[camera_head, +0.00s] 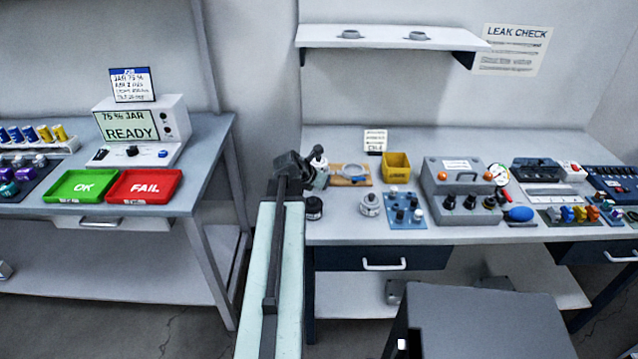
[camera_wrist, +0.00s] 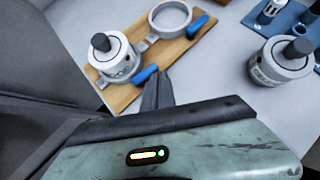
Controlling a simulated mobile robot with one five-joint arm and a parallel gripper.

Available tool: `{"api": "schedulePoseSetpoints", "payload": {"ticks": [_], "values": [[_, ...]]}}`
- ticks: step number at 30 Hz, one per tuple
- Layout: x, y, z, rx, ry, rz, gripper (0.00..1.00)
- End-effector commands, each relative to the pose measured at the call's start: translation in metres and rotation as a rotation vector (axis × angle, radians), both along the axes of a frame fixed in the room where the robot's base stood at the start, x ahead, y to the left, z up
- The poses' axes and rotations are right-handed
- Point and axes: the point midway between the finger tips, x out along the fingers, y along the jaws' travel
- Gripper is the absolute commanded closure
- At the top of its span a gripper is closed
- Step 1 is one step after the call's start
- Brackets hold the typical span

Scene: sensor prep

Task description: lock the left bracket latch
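A wooden board (camera_wrist: 122,97) with two ring brackets lies on the bench. It also shows in the head view (camera_head: 360,182). The left bracket holds a grey cylindrical sensor (camera_wrist: 116,62) with a dark top. The right bracket (camera_wrist: 170,17) is an empty ring. The left bracket latch (camera_wrist: 146,75) is a blue lever beside the left bracket, and the right latch (camera_wrist: 198,25) is a similar blue lever. My gripper (camera_wrist: 157,78) has its dark fingers together with nothing seen between them. Its tips appear just beside the left latch; contact cannot be told.
Another grey sensor (camera_wrist: 282,62) stands on the bench to the right of the board. A blue tray (camera_wrist: 262,20) with small parts is beyond it. In the head view, a yellow bin (camera_head: 396,167) and a grey test box (camera_head: 462,188) stand further right.

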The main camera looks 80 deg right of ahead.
Motion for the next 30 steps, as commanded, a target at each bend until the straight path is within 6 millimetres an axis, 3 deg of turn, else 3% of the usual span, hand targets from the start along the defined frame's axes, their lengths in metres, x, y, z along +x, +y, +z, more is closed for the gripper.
{"api": "schedulePoseSetpoints", "payload": {"ticks": [8, 18, 30], "values": [[-0.007, -0.002, 0.000, 0.000, 0.000, -0.013, 1.00], [0.005, -0.005, 0.000, -0.001, 0.001, -0.013, 1.00], [0.007, -0.003, 0.003, 0.000, 0.000, -0.014, 1.00]]}}
